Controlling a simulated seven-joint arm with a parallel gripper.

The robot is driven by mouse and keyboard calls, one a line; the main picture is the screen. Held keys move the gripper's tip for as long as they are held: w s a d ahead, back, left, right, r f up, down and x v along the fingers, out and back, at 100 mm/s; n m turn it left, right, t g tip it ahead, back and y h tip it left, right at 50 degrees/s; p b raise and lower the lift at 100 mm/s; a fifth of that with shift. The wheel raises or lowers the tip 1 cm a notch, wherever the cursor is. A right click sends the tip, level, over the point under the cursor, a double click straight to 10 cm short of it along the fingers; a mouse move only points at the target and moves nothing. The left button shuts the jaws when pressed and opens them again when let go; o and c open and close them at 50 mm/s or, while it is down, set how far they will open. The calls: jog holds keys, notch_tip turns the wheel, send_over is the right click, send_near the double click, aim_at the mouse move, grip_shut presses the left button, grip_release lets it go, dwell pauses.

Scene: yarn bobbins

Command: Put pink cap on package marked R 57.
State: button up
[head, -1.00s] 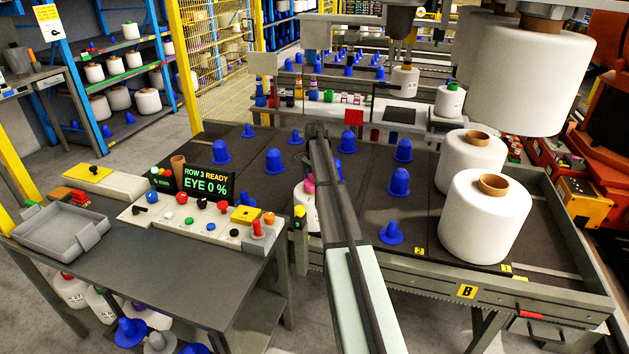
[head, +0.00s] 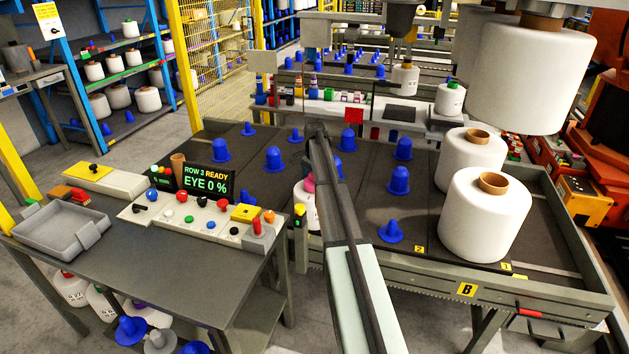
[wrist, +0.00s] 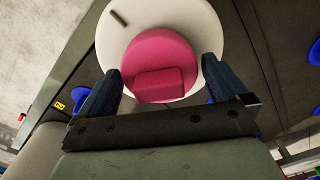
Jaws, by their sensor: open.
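The pink cap (wrist: 158,62) sits over the middle of a white package (wrist: 200,20) in the wrist view. In the head view the pink cap (head: 308,184) shows on the white package (head: 305,207), partly hidden behind my arm. My gripper (wrist: 160,70) is open, with one dark finger on each side of the cap. I cannot tell whether the fingers touch it. In the head view the fingers are hidden behind my arm. No R 57 marking is readable on any package.
Several blue caps, one of them near the front (head: 391,231), stand on the dark table (head: 345,215). Large white bobbins (head: 480,225) stand at its right, with another hanging above (head: 530,75). A control bench with a screen (head: 208,182) and a grey tray (head: 60,232) is at the left.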

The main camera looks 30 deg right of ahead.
notch_tip(320, 180, up, 14)
jog(key=shift+f, duration=0.15)
dwell(0.4)
jog(key=shift+s, duration=0.1)
dwell(0.3)
